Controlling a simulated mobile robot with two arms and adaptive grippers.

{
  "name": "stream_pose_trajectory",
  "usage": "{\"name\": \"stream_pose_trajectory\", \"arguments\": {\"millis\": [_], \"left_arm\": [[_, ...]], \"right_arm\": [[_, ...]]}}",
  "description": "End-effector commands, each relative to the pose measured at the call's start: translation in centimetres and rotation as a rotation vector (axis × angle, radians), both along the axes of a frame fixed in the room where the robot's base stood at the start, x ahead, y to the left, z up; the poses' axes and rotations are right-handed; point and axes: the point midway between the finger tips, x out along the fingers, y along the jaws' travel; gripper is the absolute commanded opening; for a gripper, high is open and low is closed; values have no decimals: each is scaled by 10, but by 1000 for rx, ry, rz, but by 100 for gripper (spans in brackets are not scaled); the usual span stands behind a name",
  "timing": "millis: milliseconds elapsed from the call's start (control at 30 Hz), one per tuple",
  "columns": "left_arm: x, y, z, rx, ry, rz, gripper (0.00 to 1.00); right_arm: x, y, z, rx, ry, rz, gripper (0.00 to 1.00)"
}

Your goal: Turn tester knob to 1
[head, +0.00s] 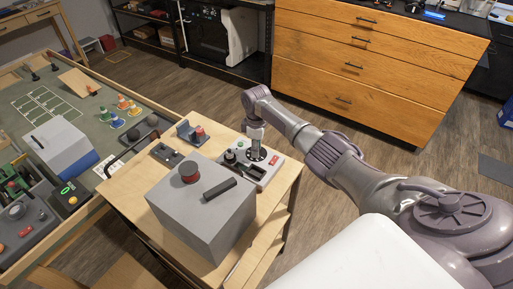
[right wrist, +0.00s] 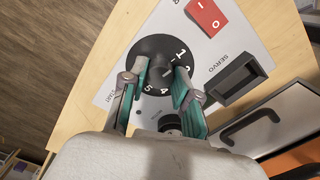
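The tester (head: 262,170) is a light grey panel on the wooden cart, with a red switch. In the right wrist view its round black knob dial (right wrist: 158,57) carries white digits; 1, 4 and 5 are readable. The fingers of my right gripper (right wrist: 160,72) stand apart on either side of the dial's middle. Whether they touch the knob is unclear, and the fingers cover part of the dial. In the head view my right gripper (head: 256,151) points down over the tester. The knob's pointer cannot be made out clearly. My left gripper is not in view.
A large grey box (head: 207,222) with a red button stands in front of the tester on the cart. The red switch (right wrist: 206,14) and a black SERVO socket (right wrist: 234,78) lie beside the dial. A green-topped workbench (head: 95,130) is at left.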

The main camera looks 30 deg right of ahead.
Motion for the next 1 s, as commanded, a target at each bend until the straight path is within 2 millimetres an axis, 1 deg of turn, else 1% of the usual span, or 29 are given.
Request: {"name": "stream_pose_trajectory", "arguments": {"millis": [33,133,400,533,667,800,1000], "left_arm": [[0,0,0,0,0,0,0],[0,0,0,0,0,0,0],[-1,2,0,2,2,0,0],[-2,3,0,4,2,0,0],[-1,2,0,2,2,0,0],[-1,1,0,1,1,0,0],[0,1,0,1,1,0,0]], "right_arm": [[1,1,1,2,-4,2,38],[1,1,1,1,-3,1,55],[0,0,0,1,-1,0,55],[1,0,7,0,-1,0,55],[1,0,28,-1,-5,0,55],[2,0,59,-1,-6,1,55],[1,0,98,0,-4,1,55]]}}
